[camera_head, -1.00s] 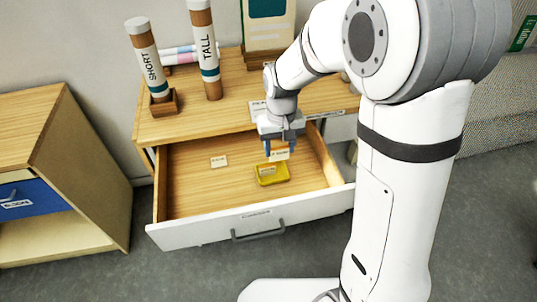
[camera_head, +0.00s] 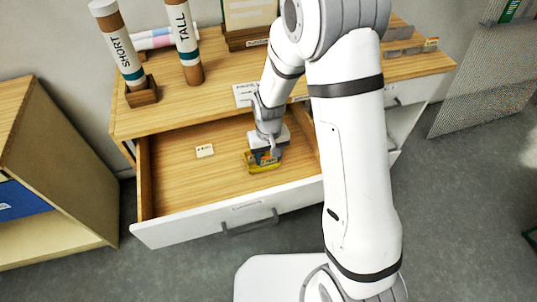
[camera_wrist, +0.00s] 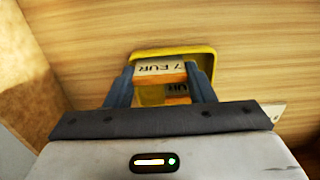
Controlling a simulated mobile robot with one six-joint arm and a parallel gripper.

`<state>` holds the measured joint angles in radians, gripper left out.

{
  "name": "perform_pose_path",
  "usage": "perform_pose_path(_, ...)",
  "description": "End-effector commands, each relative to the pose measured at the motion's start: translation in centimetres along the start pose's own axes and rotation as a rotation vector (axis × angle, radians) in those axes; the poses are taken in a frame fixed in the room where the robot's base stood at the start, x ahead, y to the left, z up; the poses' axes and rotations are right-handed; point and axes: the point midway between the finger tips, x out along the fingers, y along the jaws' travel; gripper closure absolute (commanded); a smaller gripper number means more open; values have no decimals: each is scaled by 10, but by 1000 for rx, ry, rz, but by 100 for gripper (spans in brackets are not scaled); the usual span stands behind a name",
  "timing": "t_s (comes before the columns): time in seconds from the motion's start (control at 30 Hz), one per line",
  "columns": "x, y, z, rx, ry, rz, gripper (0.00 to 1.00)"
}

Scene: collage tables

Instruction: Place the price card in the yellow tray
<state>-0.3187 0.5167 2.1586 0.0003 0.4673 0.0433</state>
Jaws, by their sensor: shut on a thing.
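The yellow tray (camera_head: 262,168) sits on the drawer floor, partly hidden by my gripper. Its far rim also shows in the wrist view (camera_wrist: 172,52). My gripper (camera_head: 265,155) is lowered at the tray, with its blue-grey fingers (camera_wrist: 161,75) on either side of a price card (camera_wrist: 160,69) that reads "7 EUR" and has an orange band. The fingers are shut on this card, over or inside the tray; whether it touches the tray bottom is unclear.
The open wooden drawer (camera_head: 185,185) has a white front (camera_head: 190,222). Another small card (camera_head: 205,150) lies on its floor, left of the tray. Tubes marked SHORT (camera_head: 120,47) and TALL (camera_head: 184,43) stand on the top. The drawer's left side is mostly clear.

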Motion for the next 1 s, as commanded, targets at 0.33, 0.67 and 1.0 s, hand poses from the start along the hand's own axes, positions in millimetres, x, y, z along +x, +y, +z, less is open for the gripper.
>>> perform_pose_path(0.33,5,-1,0,-1,2,0,72)
perform_pose_path(0.67,4,-1,0,-2,2,0,29)
perform_pose_path(1.0,-7,-1,-1,-2,4,0,29)
